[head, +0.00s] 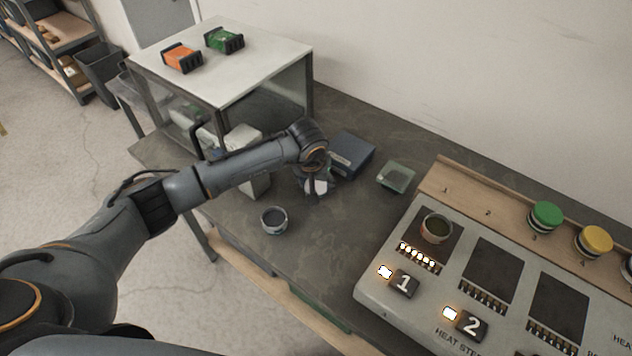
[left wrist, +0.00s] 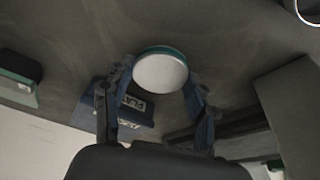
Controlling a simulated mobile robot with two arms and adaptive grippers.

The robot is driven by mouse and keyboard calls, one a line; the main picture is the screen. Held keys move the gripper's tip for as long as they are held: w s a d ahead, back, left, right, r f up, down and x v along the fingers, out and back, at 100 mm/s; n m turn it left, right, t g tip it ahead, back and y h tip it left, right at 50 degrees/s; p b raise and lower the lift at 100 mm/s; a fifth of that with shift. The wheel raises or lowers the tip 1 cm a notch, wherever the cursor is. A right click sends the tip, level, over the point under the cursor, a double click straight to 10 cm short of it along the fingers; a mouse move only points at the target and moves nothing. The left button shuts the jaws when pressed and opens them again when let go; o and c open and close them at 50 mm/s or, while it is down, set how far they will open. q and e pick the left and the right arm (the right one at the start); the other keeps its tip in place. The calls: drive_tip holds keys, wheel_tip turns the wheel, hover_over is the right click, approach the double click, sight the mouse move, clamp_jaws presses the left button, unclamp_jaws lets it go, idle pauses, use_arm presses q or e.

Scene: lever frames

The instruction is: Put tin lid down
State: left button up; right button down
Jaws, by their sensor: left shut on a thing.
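The tin lid (left wrist: 160,73) is a pale round disc with a teal rim, held between the two fingers of my left gripper (left wrist: 160,84) in the left wrist view. In the head view my left gripper (head: 318,187) is over the dark bench, partly hidden by its own wrist. I cannot tell whether the lid touches the bench. An open tin (head: 274,220) stands on the bench, left of and nearer than the gripper. Another open tin (head: 436,229) sits on pad 1 of the heat station (head: 376,289). My right gripper is not in view.
A dark blue box (head: 351,152) stands just behind the gripper, and a small greenish tray (head: 396,177) to its right. A glass-sided cabinet (head: 275,60) stands at the back left. Tins with green (head: 546,214) and yellow (head: 594,240) lids stand along the wooden rack. Bench between open tin and station is clear.

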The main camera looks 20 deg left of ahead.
use_arm(q)
drive_tip(key=o, duration=0.9)
drive_tip(key=shift+o, duration=0.2)
drive_tip(key=shift+r+p, duration=0.25)
drive_tip(key=shift+p, duration=0.05)
drive_tip(key=b+v, duration=0.2)
drive_tip(key=v, duration=0.9)
drive_tip(key=shift+s+r+b, duration=0.2)
drive_tip(key=shift+r+b, duration=0.15)
